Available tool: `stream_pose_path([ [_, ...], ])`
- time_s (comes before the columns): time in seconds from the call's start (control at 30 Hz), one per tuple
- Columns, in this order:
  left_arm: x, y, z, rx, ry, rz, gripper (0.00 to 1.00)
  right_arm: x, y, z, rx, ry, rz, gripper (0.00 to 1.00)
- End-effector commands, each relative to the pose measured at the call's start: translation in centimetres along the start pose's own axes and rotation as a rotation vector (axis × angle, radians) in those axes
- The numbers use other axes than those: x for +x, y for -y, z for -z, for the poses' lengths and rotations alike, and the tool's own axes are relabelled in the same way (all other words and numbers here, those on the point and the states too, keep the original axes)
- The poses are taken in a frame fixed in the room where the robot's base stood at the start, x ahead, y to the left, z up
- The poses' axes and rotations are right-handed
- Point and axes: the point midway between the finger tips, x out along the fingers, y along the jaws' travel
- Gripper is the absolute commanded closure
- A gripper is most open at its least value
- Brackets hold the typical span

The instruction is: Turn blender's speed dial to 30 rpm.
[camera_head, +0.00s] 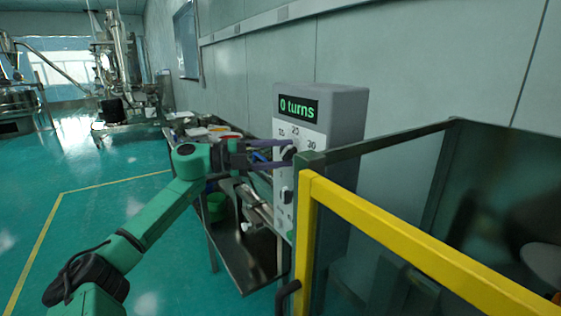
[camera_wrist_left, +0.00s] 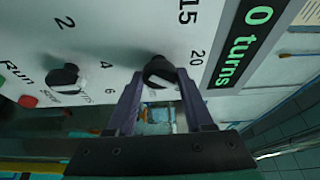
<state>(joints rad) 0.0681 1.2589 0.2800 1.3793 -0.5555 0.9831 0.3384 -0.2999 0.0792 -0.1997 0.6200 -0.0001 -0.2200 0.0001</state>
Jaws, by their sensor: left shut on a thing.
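The grey control box (camera_head: 345,105) stands at the middle of the head view, with a green display (camera_head: 298,107) reading "0 turns". Its dark upper speed dial (camera_head: 289,153) sits below the display among printed numbers. The dial also shows in the left wrist view (camera_wrist_left: 158,71), with 15 and 20 printed near it. My left gripper (camera_head: 281,154) reaches it from the left and is shut on the dial, one finger on each side, as the left wrist view (camera_wrist_left: 160,82) shows. I cannot tell the dial's exact setting. My right gripper is out of view.
A second dark knob (camera_wrist_left: 64,77) lies lower on the panel, with a red button (camera_wrist_left: 28,101) near it. A yellow rail (camera_head: 400,240) and a dark green frame stand close at the right. A metal table (camera_head: 245,255) is below my left arm.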

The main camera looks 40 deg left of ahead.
Motion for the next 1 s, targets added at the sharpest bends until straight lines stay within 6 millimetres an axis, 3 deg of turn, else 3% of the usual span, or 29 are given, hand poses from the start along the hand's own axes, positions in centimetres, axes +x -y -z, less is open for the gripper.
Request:
stream_pose_path([
  [0.4,0.05,-0.18,0.03,0.178,-0.002,-0.078,1.00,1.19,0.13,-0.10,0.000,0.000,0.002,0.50],
  [0.93,0.07,-0.16,0.05,0.200,-0.003,-0.087,1.00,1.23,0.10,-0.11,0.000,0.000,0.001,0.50],
  [0.97,0.07,-0.16,0.05,0.200,-0.003,-0.087,0.37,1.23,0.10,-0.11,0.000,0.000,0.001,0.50],
  [1.0,0.06,-0.14,0.05,0.200,-0.003,-0.087,0.21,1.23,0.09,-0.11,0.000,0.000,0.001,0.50],
])
